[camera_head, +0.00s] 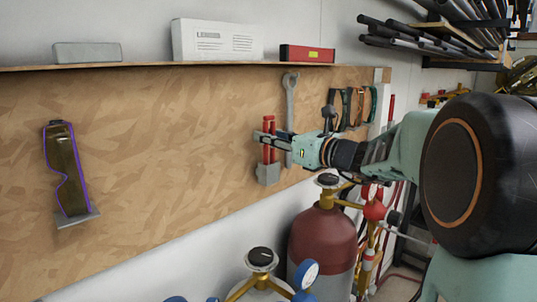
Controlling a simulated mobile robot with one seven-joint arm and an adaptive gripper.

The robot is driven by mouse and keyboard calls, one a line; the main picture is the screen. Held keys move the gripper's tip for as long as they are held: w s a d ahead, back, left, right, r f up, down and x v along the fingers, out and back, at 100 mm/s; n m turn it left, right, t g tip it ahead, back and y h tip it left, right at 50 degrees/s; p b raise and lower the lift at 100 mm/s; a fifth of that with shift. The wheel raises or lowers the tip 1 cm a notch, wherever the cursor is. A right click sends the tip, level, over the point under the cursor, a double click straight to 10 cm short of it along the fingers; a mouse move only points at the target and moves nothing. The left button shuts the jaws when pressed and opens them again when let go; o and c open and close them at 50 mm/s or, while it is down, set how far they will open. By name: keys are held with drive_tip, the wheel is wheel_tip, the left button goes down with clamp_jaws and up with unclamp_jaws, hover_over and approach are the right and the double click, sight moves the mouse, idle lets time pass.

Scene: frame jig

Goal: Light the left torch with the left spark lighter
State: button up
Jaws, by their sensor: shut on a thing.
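My gripper (272,140) reaches in from the right to the wooden board and is shut on a red-handled tool (267,154). The tool stands upright at a small grey holder (268,174) on the board; whether its lower end is still inside cannot be told. My fingers hide part of it. I cannot tell for sure that it is a spark lighter. I cannot make out a torch or a flame in this view.
A purple-outlined amber item (67,170) rests on the board's left. A shelf (150,66) runs above.

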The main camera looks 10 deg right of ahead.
drive_tip(key=shift+b, duration=0.4)
drive_tip(key=shift+r+b, duration=0.85)
drive_tip(key=shift+b, duration=0.05)
drive_tip(key=shift+r+p, duration=2.1)
drive_tip(key=shift+r, duration=0.45)
drive_tip(key=b+v, duration=0.1)
drive_tip(key=v, duration=1.1)
drive_tip(key=shift+f, duration=0.1)
